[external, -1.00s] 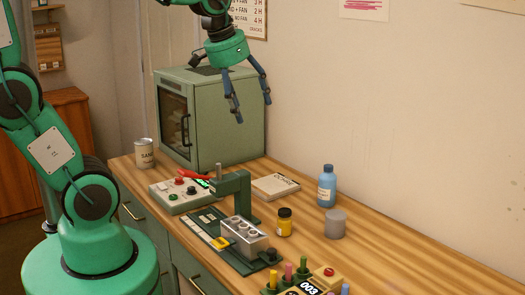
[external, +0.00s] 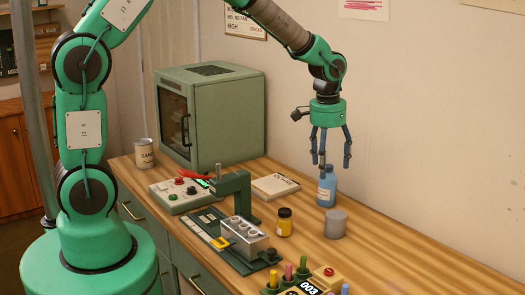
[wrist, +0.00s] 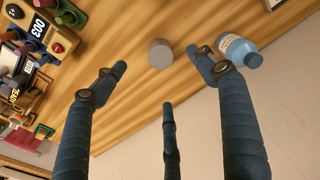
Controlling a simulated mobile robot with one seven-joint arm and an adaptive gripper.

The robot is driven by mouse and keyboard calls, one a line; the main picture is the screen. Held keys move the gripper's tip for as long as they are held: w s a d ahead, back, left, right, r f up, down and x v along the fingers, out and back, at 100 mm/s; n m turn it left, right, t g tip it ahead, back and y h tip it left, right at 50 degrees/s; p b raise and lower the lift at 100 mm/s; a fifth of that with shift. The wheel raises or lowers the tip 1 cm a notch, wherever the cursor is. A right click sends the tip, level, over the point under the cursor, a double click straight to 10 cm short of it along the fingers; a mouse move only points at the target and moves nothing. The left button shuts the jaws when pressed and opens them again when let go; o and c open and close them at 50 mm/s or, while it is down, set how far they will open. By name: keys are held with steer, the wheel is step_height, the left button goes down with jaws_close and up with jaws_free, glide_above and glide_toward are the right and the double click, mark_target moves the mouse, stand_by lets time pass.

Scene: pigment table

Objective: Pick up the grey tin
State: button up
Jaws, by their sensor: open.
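The grey tin (external: 336,224) is a short plain cylinder standing upright on the wooden table, in front and to the right of the blue bottle. In the wrist view the tin (wrist: 161,54) shows near the top middle, beyond the spread fingertips. My gripper (external: 333,160) points down above the table with its blue fingers spread, open and empty. It hangs higher than the tin, over the blue bottle (external: 327,187) in the external view, with one fingertip overlapping the bottle's top there. In the wrist view the fingers (wrist: 160,80) frame the tin without touching it.
The blue bottle (wrist: 240,50) stands beside the right finger in the wrist view. A yellow jar (external: 285,222) is left of the tin. A green press (external: 235,190) and a marker holder (external: 300,280) stand nearby. The table right of the tin is clear.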

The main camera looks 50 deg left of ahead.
glide_above(336, 215)
steer(key=shift+g, duration=0.4)
step_height(336, 215, down, 8)
steer(key=shift+r, duration=0.1)
steer(key=shift+f+b, duration=0.3)
steer(key=shift+f, duration=4)
steer(key=shift+a+f+b, duration=0.15)
steer(key=shift+f+b, duration=0.25)
steer(key=shift+f, duration=2.25)
steer(key=shift+c, duration=0.3)
steer(key=c, duration=1.3)
